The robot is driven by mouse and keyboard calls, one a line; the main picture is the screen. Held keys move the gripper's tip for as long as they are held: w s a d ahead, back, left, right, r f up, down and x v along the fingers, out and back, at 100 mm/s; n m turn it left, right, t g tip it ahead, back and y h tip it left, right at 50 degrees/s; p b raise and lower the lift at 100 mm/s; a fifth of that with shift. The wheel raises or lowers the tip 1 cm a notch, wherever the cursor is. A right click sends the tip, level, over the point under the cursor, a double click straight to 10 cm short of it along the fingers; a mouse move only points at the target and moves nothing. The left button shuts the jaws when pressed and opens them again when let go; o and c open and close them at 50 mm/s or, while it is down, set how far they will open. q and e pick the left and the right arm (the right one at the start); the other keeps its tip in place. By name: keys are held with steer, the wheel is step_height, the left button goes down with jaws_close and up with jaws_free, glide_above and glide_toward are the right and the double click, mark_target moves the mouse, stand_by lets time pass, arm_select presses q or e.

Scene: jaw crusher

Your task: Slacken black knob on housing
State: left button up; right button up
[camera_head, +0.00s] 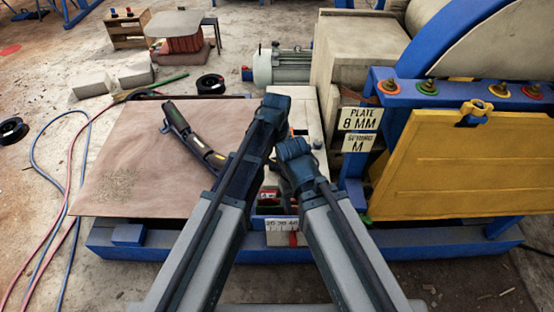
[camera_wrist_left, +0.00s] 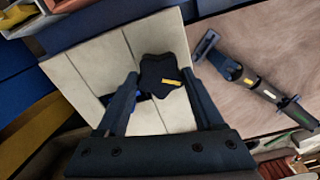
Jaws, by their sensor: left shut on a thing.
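The black knob (camera_wrist_left: 160,76) with a small yellow mark is in the middle of the left wrist view, against the cream panelled top of the housing (camera_wrist_left: 75,70). My left gripper (camera_wrist_left: 162,68) has one finger on each side of the knob and is shut on it. A small dark blue part shows beside the left finger. In the head view my arm links hide the knob, and only part of the cream housing top (camera_head: 307,112) shows. My right arm is in the head view, but its gripper is not visible.
A brown sheet (camera_head: 110,170) lies left of the housing with a dark jointed tool (camera_head: 190,135) on it. A yellow panel (camera_head: 470,165) and blue frame stand at right. A motor (camera_head: 285,66) is behind. Hoses lie on the floor at left.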

mark_target(277, 162)
arm_select(q)
steer(key=shift+n, duration=0.6)
steer(key=o, duration=1.4)
steer(key=shift+r, duration=0.1)
step_height(277, 162, up, 14)
steer(key=p, duration=1.3)
steer(key=shift+f+p, duration=0.2)
steer(key=shift+p, duration=0.2)
